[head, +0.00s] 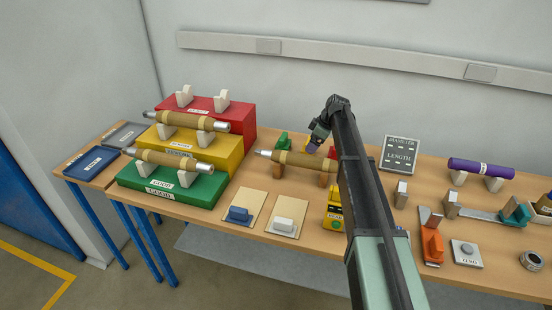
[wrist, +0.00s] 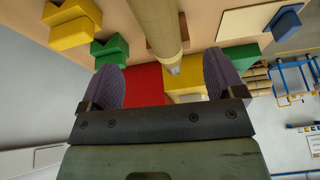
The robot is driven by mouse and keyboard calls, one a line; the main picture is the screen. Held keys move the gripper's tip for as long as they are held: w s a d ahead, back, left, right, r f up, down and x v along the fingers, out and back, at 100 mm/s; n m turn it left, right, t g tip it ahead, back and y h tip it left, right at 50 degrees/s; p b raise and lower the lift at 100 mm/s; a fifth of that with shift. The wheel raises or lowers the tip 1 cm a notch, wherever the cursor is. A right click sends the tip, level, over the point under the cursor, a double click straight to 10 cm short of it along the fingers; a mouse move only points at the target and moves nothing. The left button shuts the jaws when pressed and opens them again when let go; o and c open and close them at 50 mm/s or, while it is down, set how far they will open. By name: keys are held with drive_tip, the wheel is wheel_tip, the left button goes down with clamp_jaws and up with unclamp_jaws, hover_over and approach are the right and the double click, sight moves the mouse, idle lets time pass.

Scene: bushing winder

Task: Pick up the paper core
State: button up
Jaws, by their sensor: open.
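The tan paper core (head: 297,160) with silver ends lies on low brown supports in the middle of the table. My gripper (head: 313,147) is above and just behind it, with the arm crossing its right end. In the wrist view, the core (wrist: 157,22) runs in from the top, its silver tip pointing toward the gap between my purple finger pads. My gripper (wrist: 162,82) is open there, a pad on each side, with nothing held. I cannot tell the exact gap to the core.
Similar tan rolls lie on the green stand (head: 205,189) and the yellow stand (head: 228,157); the red stand (head: 240,120) has empty cradles. A purple roll (head: 481,167) rests at the right. A yellow block (head: 333,212) stands in front, and a sign (head: 400,154) behind.

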sight(307, 156)
drive_tip(key=shift+s+d+r+n, duration=0.1)
drive_tip(key=shift+s+d+n, duration=0.1)
drive_tip(key=shift+d, duration=0.3)
drive_tip(key=shift+s+d+n, duration=0.15)
drive_tip(key=shift+d+n, duration=0.05)
drive_tip(key=shift+d, duration=0.25)
drive_tip(key=b+x, duration=0.5)
drive_tip(key=x, duration=0.1)
drive_tip(key=shift+w+a+b, duration=0.1)
drive_tip(key=shift+a+b, duration=0.1)
drive_tip(key=shift+b, duration=0.1)
drive_tip(key=b+x, duration=0.4)
drive_tip(key=x, duration=0.1)
drive_tip(key=shift+w+a+b, duration=0.1)
drive_tip(key=shift+a+b, duration=0.1)
drive_tip(key=shift+b, duration=0.15)
drive_tip(key=shift+r, duration=0.15)
drive_tip(key=c, duration=1.6)
